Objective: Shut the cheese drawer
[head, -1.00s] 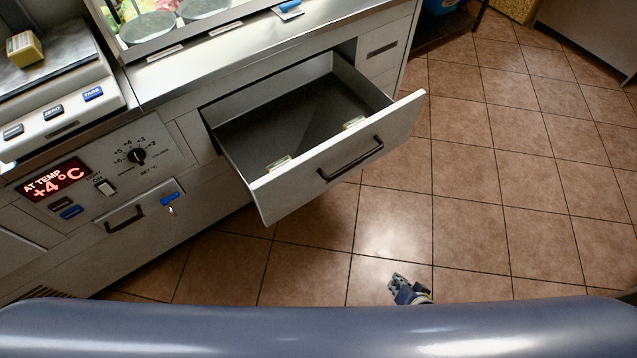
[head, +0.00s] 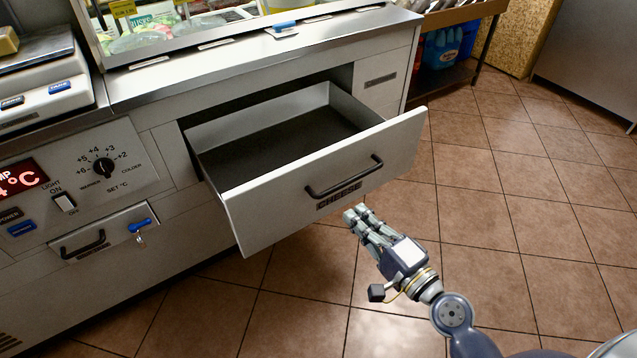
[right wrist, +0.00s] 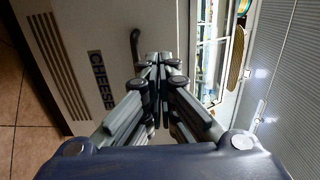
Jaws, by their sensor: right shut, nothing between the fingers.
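The cheese drawer (head: 265,208) stands pulled out of the grey counter, and its inside looks empty. Its front carries a dark bar handle (head: 344,178) with a dark label below it. In the right wrist view the label reads CHEESE (right wrist: 101,80) and the handle (right wrist: 135,46) is beside the fingertips. My right gripper (head: 356,213) is shut and empty, in front of the drawer front and just below the handle in the head view. I cannot tell whether the fingertips touch the drawer front. My left gripper is not in view.
The counter (head: 270,62) has a control panel (head: 85,175) and a small key-locked drawer (head: 100,232) at left. A scale (head: 40,85) stands on top. A low shelf with blue containers (head: 441,48) is beyond the counter. The tiled floor at right is clear.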

